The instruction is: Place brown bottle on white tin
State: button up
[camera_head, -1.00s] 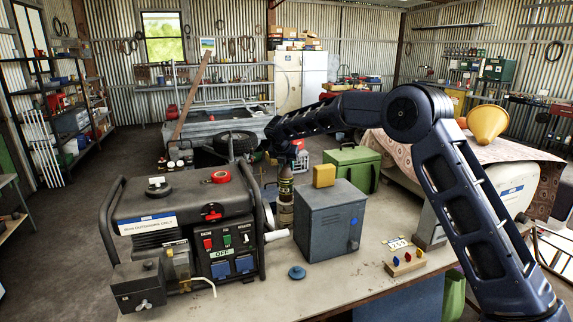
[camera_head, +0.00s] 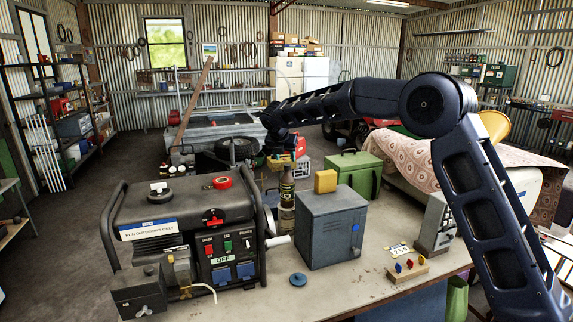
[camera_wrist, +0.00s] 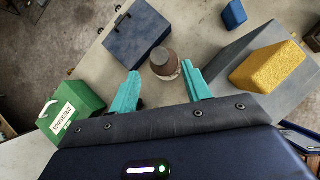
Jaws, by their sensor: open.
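The brown bottle (camera_head: 287,190) stands upright on the bench, between the generator and the grey metal box. In the head view a paler, lighter-banded part (camera_head: 287,218) shows below its dark, labelled upper part. I cannot tell whether this is the white tin or the bottle's own lower body. In the wrist view the brown round top (camera_wrist: 163,60) shows from above, just beyond and between my teal fingertips. My gripper (camera_wrist: 162,80) is open, its fingers spread apart and empty. In the head view it hangs just above the bottle (camera_head: 281,160). No separate white tin is clearly visible.
The generator (camera_head: 185,235) stands close on the left. The grey box (camera_head: 332,230) with a yellow block (camera_head: 326,181) on top stands close on the right. A green box (camera_head: 354,175) stands behind.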

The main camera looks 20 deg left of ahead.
jog(key=shift+v, duration=1.5)
